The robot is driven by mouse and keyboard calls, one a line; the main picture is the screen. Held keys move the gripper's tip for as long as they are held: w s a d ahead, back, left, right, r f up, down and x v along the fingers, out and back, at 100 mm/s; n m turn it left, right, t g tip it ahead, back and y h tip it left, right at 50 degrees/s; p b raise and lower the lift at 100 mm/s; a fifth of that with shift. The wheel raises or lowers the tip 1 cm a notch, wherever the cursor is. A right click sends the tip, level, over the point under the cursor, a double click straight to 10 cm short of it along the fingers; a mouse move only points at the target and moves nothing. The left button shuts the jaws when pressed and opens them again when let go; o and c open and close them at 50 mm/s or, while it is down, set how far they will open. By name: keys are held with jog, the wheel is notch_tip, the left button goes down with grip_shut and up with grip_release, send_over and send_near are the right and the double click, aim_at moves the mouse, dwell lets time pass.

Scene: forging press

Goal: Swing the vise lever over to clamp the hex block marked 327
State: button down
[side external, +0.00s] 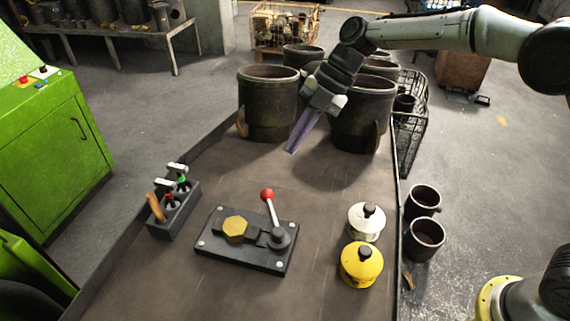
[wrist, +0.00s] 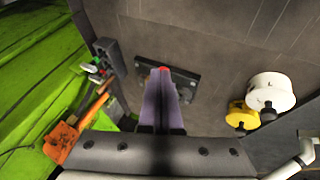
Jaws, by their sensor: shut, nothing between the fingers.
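The vise (side external: 246,239) is a dark plate with corner bolts on the table. A brass-coloured hex block (side external: 235,228) sits on its left part; no number can be read on it. The vise lever (side external: 272,212) rises from a round pivot on the right part, tipped with a red ball (side external: 267,194). My gripper (side external: 290,151) is shut and empty, in the air behind and above the vise. In the wrist view, the fingers (wrist: 162,80) cover much of the vise plate (wrist: 190,82); the red ball (wrist: 163,69) shows just at their tips and the hex block is hidden.
A dark tool holder (side external: 173,210) stands left of the vise. A white pot (side external: 366,221) and a yellow pot (side external: 361,264) stand to the right. Large dark cylinders (side external: 268,102) stand behind, close to my gripper. The table between them and the vise is clear.

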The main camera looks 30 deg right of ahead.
jog(key=shift+w+d+r, duration=0.25)
jog(key=shift+d+r, duration=0.1)
jog(key=shift+r, duration=0.3)
jog(key=shift+w+d+r, duration=0.3)
jog(key=shift+r, duration=0.3)
jog(key=shift+w+d+r, duration=0.25)
jog(key=shift+d+r, duration=0.1)
jog(key=shift+r, duration=0.3)
jog(key=s+d+r+t, duration=0.1)
jog(key=s+d+r, duration=0.1)
jog(key=r, duration=0.3)
jog(key=s+d+r+t, duration=0.1)
jog(key=s+d+r, duration=0.15)
jog(key=r, duration=0.25)
jog(key=s+d+r+m+t+h, duration=0.25)
jog(key=s+d+m, duration=0.2)
jog(key=s, duration=0.45)
jog(key=s+d+f+m+h, duration=0.2)
jog(key=s+d+f+m, duration=0.3)
jog(key=s+m, duration=0.4)
jog(key=s+d+f+m+h, duration=0.2)
jog(key=s+d+f+m, duration=0.3)
jog(key=s+m, duration=0.4)
jog(key=f+m+t, duration=0.1)
jog(key=m, duration=0.3)
jog(key=shift+d+f, duration=0.2)
jog(key=shift+f, duration=0.15)
